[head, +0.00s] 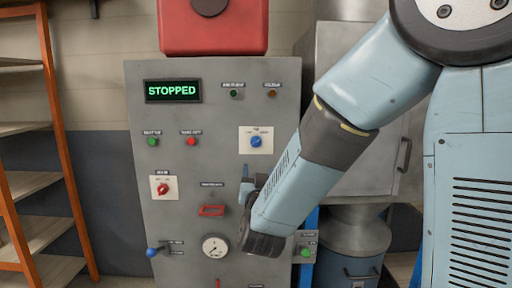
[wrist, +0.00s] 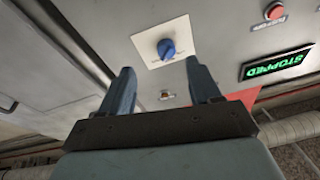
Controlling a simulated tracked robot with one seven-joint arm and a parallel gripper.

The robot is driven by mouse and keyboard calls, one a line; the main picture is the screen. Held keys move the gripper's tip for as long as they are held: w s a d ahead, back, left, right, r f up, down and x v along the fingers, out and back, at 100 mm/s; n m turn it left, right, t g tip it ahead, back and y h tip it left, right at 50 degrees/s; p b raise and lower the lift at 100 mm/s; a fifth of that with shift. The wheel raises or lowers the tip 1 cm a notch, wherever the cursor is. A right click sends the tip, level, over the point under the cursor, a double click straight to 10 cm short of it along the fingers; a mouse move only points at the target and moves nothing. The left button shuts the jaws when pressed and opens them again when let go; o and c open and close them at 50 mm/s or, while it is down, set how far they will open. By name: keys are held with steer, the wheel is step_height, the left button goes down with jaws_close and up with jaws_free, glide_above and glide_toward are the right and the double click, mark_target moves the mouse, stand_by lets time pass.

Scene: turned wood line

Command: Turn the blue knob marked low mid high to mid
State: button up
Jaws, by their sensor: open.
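The blue knob (head: 256,141) sits on a white plate (head: 246,148) at the right of the grey control panel, below a row of two lamps. In the wrist view the blue knob (wrist: 166,48) shows on its white plate (wrist: 179,33), beyond my fingers. The plate's lettering is too small to read. My gripper (head: 247,188) is in front of the panel, below the knob in the head view. In the wrist view my gripper (wrist: 162,90) is open, with two blue-grey fingers apart and nothing between them. The knob appears apart from both fingers.
The panel has a green STOPPED display (head: 171,90), a red knob (head: 163,189), a red-framed switch (head: 211,211), a gauge (head: 215,246) and a blue-balled lever (head: 152,252). A red box (head: 212,27) is above. Orange-framed shelves (head: 58,130) stand left; a grey cabinet (head: 345,60) stands right.

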mark_target(256, 144)
steer(key=shift+t+h, duration=0.8)
steer(key=shift+t, duration=0.1)
steer(key=x, duration=0.4)
steer(key=a+x, duration=0.1)
steer(key=x, duration=0.6)
steer(key=shift+w+a+r, duration=0.15)
steer(key=shift+w+r, duration=0.1)
steer(key=shift+r, duration=0.15)
steer(key=c, duration=1)
steer(key=shift+c, duration=0.2)
